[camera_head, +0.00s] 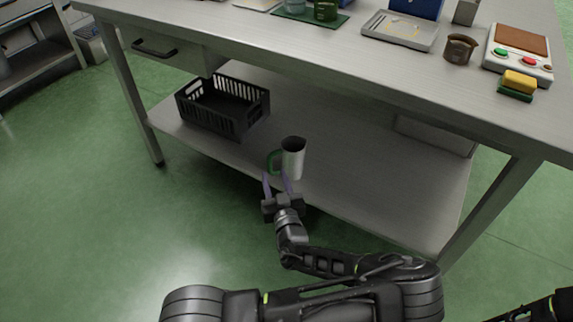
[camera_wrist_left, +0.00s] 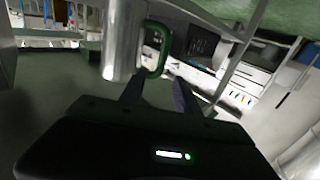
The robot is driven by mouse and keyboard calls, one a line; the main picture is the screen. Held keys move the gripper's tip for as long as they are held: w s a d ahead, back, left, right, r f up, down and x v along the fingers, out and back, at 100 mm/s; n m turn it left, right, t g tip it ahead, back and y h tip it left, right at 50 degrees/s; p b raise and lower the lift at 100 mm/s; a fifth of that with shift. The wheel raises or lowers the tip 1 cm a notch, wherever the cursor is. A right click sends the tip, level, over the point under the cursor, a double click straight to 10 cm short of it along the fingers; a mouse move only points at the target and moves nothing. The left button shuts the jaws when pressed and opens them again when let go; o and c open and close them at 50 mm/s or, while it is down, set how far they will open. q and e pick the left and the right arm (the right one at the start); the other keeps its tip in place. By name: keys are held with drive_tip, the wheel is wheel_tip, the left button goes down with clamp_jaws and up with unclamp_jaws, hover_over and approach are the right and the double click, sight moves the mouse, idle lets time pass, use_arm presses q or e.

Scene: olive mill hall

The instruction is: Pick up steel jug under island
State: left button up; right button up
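The steel jug (camera_head: 293,160) stands upright on the lower shelf (camera_head: 350,160) of the island, near its front edge. It has a green handle (camera_head: 273,160) on its left side. My left gripper (camera_head: 275,178) is at the shelf's front edge, with its two fingers apart and pointing at the handle. In the left wrist view the jug (camera_wrist_left: 122,45) is left of centre, and its green handle (camera_wrist_left: 163,62) shows just beyond and between the spread fingertips (camera_wrist_left: 157,88). I cannot tell whether a finger touches the handle. My right gripper is not in view.
A black crate (camera_head: 232,105) stands on the shelf to the left of the jug. The island top (camera_head: 300,45) overhangs the shelf and holds a grey tray (camera_head: 400,30), a brown cup (camera_head: 459,48) and a button box (camera_head: 518,52). The shelf right of the jug is mostly clear.

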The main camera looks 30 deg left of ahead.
sight(270, 163)
use_arm(q)
drive_tip(key=shift+b+x, duration=0.35)
drive_tip(key=shift+x, duration=0.55)
drive_tip(key=shift+w+a+f, duration=0.1)
drive_tip(key=shift+w+a, duration=0.1)
drive_tip(key=shift+a, duration=0.1)
drive_tip(key=shift+w+a+f+b, duration=0.15)
drive_tip(key=shift+w+a+b, duration=0.15)
drive_tip(key=shift+a+b, duration=0.05)
drive_tip(key=b+x, duration=0.1)
drive_tip(key=x, duration=0.2)
drive_tip(key=shift+w+a+f, duration=0.1)
drive_tip(key=shift+w+a, duration=0.1)
drive_tip(key=shift+w, duration=0.05)
drive_tip(key=shift+w+a+b, duration=0.25)
drive_tip(key=shift+w+b, duration=0.05)
drive_tip(key=shift+c, duration=0.6)
clamp_jaws()
